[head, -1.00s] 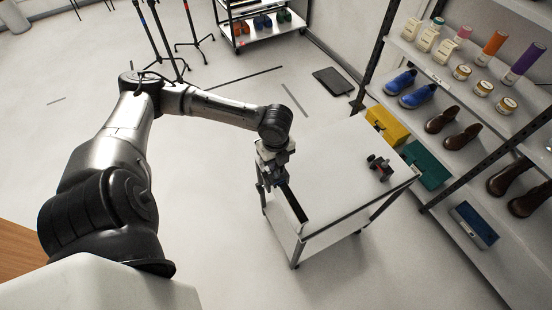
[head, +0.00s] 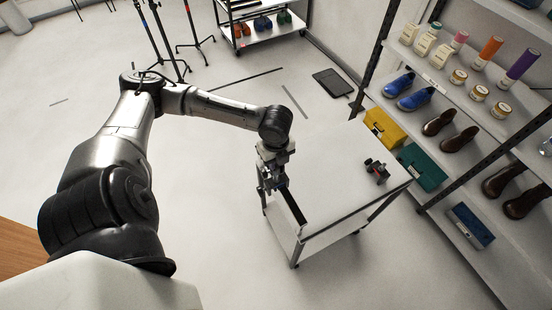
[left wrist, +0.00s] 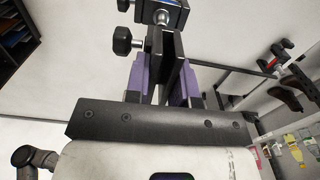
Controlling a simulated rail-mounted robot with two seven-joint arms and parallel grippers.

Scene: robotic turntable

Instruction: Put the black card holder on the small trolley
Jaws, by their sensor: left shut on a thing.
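My left gripper (head: 271,184) points down at the near left edge of the small trolley (head: 325,165). It is shut on the black card holder, which appears in the left wrist view as a dark block with black knobs (left wrist: 160,13) at the fingertips (left wrist: 164,50). In the head view the holder is small and mostly merged with the fingers. I cannot tell whether it touches the trolley top. A similar dark piece with red parts (head: 377,169) stands near the trolley's right edge. My right gripper is not in view.
The middle of the trolley top is clear. A shelf rack (head: 455,100) with shoes, bottles and jars stands close on the right. Yellow (head: 385,127) and teal (head: 422,167) boxes are on its lower level. A wheeled rack (head: 262,32) and stands are at the back.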

